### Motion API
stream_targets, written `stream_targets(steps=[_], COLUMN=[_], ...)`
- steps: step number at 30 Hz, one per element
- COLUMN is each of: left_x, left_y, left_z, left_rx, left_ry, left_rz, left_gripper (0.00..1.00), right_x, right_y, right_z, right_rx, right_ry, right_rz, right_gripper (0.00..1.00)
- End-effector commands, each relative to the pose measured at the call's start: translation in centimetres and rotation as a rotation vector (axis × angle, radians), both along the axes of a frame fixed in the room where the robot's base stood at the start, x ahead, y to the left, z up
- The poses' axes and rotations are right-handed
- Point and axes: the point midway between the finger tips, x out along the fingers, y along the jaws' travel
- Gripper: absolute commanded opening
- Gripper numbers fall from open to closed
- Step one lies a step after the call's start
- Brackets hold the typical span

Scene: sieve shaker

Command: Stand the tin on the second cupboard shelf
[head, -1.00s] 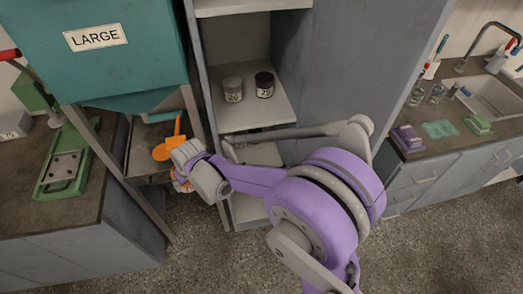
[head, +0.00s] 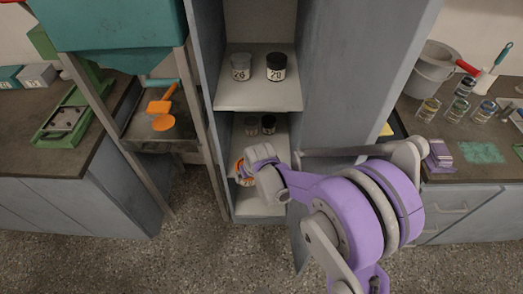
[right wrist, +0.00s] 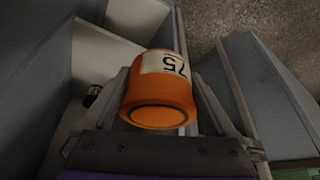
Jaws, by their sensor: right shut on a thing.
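My right gripper (right wrist: 165,100) is shut on an orange tin (right wrist: 158,103) with a white label reading 75. In the head view the tin (head: 239,172) shows only partly, behind my right gripper (head: 245,168). They are at the front of the open grey cupboard (head: 210,110), low down by the lower shelves. The upper visible shelf (head: 255,100) bears a grey-lidded tin (head: 240,67) and a black-lidded tin (head: 276,67). My left gripper is out of view.
The cupboard's right side panel (head: 340,90) stands close to my arm. A teal hopper (head: 110,25) on a metal frame stands at left, with an orange scoop (head: 162,100) beneath it. Counters flank the cupboard; the right one carries jars (head: 457,108) and a grey bucket (head: 432,70).

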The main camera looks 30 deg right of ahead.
Motion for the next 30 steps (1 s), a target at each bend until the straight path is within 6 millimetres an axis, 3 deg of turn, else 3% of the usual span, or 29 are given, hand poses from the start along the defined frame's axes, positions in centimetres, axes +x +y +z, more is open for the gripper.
stream_targets(steps=[1,3,9,14,30], left_x=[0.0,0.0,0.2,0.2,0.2], left_y=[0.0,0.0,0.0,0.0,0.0], left_z=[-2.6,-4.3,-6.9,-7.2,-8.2], left_rx=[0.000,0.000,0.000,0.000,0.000], left_ry=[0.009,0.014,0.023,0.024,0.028], left_rz=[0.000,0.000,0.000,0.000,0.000], left_gripper=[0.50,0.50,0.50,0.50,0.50], right_x=[-0.1,-0.2,-0.3,1.1,13.3], right_y=[-1.0,-2.0,-3.7,-4.9,-12.3], right_z=[-3.3,-5.5,-9.0,-9.3,-9.2], right_rx=[-0.001,-0.002,-0.004,-0.005,-0.004], right_ry=[0.003,0.001,-0.002,-0.004,-0.003], right_rz=[-0.016,-0.032,-0.058,-0.063,-0.062], right_gripper=[0.30,0.30,0.30,0.30,0.30])
